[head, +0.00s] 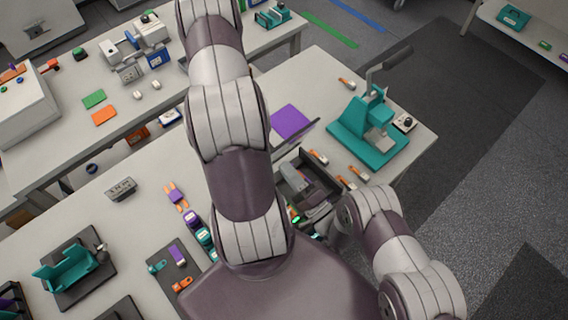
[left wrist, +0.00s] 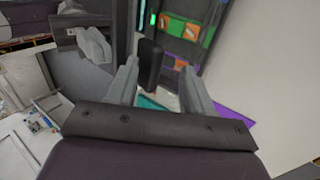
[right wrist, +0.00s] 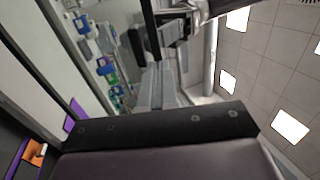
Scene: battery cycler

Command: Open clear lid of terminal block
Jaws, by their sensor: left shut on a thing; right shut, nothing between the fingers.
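The dark open-topped terminal block box (head: 322,189) stands on the table right of my large arm link in the head view. A thin dark-edged clear panel (head: 298,138), apparently its lid, stands tilted up at its back edge. In the left wrist view my left gripper (left wrist: 152,84) has a black handle-like piece (left wrist: 150,64) between its fingers. What that piece belongs to is unclear.
A purple mat (head: 290,122) lies behind the box. A teal press (head: 370,130) with a dark lever stands to its right. Several orange-handled tools lie near the box. A teal cradle (head: 65,268) stands at the left. The table's left middle has free room.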

